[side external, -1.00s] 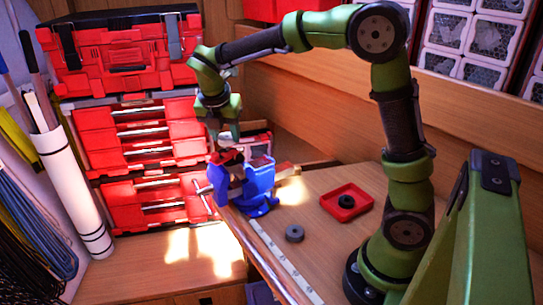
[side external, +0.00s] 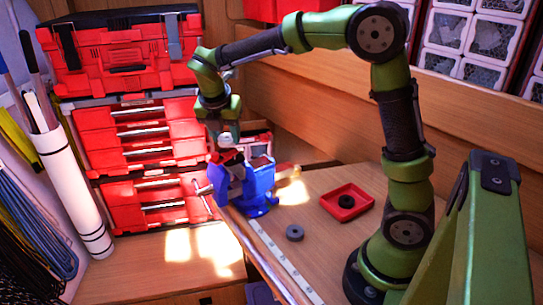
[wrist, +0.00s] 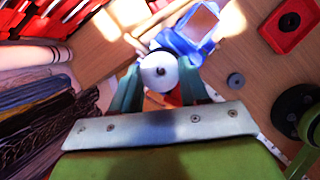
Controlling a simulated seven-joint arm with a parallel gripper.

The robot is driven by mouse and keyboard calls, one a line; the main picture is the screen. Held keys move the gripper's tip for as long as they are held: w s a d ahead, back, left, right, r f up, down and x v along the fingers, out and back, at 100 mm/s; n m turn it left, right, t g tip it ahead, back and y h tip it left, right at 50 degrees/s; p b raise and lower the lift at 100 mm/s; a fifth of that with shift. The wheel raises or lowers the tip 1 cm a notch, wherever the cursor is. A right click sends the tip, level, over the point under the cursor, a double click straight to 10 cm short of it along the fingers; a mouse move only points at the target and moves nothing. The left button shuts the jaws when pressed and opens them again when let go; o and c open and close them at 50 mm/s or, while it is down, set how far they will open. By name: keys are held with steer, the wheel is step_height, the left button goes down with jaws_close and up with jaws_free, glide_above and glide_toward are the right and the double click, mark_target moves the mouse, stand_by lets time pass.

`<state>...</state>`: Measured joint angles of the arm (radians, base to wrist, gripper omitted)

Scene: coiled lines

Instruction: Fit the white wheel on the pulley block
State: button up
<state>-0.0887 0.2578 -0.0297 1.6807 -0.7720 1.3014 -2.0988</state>
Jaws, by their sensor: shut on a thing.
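The white wheel (wrist: 158,72), a round disc with a dark centre, sits between the two fingers of my gripper (wrist: 160,88) in the wrist view. My gripper is shut on it. In the side view my gripper (side external: 229,148) is just above the blue vise (side external: 257,184), near its left jaw. The vise also shows in the wrist view (wrist: 192,35), just beyond the wheel. I cannot make out the pulley block clearly; the gripper, wheel and vise crowd that spot. I cannot tell whether the wheel touches anything below it.
A red tray (side external: 331,207) with a black wheel (side external: 346,201) lies on the bench (side external: 335,255) right of the vise. A grey disc (side external: 295,233) lies loose in front of it. Red drawers (side external: 150,135) stand close behind my gripper on the left.

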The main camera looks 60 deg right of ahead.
steer(key=shift+f, duration=0.2)
steer(key=shift+f, duration=0.95)
stand_by(4.2)
steer(key=shift+f, duration=0.1)
steer(key=shift+r, duration=0.3)
stand_by(0.9)
steer(key=shift+f, duration=0.3)
steer(key=shift+s+d+r, duration=0.1)
steer(key=shift+r, duration=0.2)
